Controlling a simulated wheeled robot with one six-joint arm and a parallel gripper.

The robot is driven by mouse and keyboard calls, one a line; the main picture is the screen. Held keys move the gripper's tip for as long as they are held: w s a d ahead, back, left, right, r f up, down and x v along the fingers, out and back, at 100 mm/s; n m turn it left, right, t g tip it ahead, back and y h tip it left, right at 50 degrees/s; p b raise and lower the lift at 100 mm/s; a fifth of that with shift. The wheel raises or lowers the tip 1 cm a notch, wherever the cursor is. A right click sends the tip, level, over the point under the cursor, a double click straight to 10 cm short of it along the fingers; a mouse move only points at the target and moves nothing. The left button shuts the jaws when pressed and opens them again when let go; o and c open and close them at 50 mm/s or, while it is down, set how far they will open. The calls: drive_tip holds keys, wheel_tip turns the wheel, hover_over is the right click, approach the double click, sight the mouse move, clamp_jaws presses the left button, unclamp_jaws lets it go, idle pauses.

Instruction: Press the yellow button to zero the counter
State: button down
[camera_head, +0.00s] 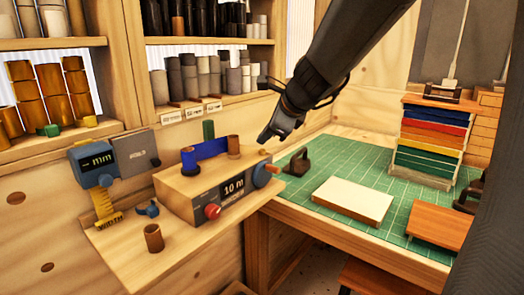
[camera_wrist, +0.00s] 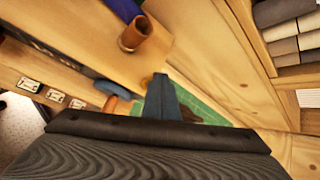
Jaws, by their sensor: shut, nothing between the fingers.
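The counter is a wooden box (camera_head: 182,187) on a shelf at left centre, with a dark "10 m" display (camera_head: 233,188) on its front. My gripper (camera_head: 266,138) is shut and empty, above the right end of the box. In the wrist view my gripper (camera_wrist: 160,78) points at the box top's edge (camera_wrist: 85,35); contact cannot be told.
A blue roll (camera_head: 211,148) and a copper-brown core (camera_head: 233,144) are on the box top; the core also shows in the wrist view (camera_wrist: 135,34). A blue "mm" gauge (camera_head: 93,163) stands left. A green mat (camera_head: 390,222) with a white slab (camera_head: 352,200) lies right.

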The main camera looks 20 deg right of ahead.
drive_tip(key=shift+f, duration=0.15)
idle(0.5)
drive_tip(key=shift+f+b, duration=0.3)
drive_tip(key=shift+b, duration=0.1)
drive_tip(key=shift+f+b, duration=0.4)
drive_tip(key=shift+f, duration=0.1)
idle(0.6)
drive_tip(key=shift+r, duration=0.1)
drive_tip(key=shift+r+p, duration=0.85)
drive_tip(key=shift+p, duration=0.1)
wheel_tip(320, 180, up, 5)
drive_tip(key=p, duration=0.5)
drive_tip(key=shift+a, duration=0.1)
idle(0.6)
